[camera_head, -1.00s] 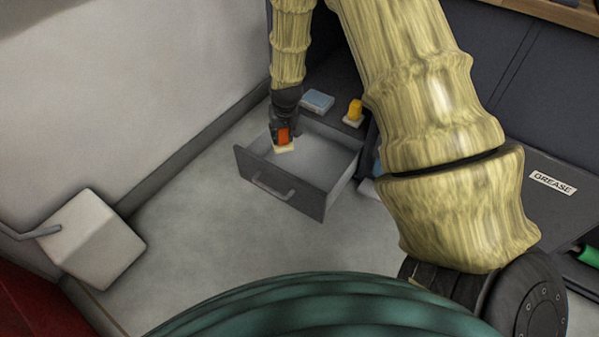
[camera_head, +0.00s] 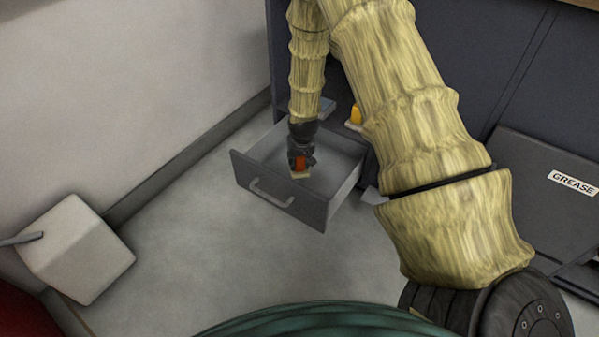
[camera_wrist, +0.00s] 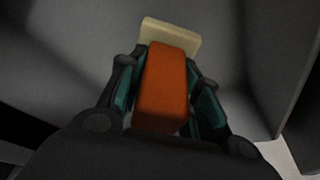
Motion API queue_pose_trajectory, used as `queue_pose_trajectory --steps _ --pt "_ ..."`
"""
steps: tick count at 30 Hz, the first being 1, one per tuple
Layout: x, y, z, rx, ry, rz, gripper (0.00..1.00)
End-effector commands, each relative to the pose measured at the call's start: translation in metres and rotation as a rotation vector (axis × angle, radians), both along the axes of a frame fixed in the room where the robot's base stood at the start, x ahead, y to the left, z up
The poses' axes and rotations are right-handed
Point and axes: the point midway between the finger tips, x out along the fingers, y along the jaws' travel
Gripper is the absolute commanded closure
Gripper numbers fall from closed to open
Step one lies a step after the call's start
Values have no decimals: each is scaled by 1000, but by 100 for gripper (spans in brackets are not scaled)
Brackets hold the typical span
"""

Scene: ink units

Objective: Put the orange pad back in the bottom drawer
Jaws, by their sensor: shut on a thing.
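The orange pad (camera_head: 300,164) is an orange block with a cream base plate. In the wrist view the orange pad (camera_wrist: 166,85) sits between the two fingers, with its cream plate (camera_wrist: 170,34) beyond it. My gripper (camera_head: 301,166) is shut on the orange block. In the head view it is over the open bottom drawer (camera_head: 290,205), inside the outline of its walls. The drawer is grey with a bar handle on its front. I cannot tell whether the pad touches the drawer floor.
A yellow piece on a pale base (camera_head: 355,116) and a partly hidden blue-grey block (camera_head: 327,107) sit behind the drawer. A dark panel labelled GREASE (camera_head: 560,185) is at the right. A white box (camera_head: 76,248) is at the left. Floor in front of the drawer is clear.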

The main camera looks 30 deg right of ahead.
Motion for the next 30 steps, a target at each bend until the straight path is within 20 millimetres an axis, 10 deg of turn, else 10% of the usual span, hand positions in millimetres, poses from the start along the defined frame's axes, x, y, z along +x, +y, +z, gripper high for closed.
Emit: queue_pose_trajectory --steps 9,23,24,30 --pt "0 0 -44 0 1 0 100" --pt "0 0 -47 0 0 0 100" --pt "0 0 -47 1 0 0 61" --pt "0 0 -47 0 0 0 45"
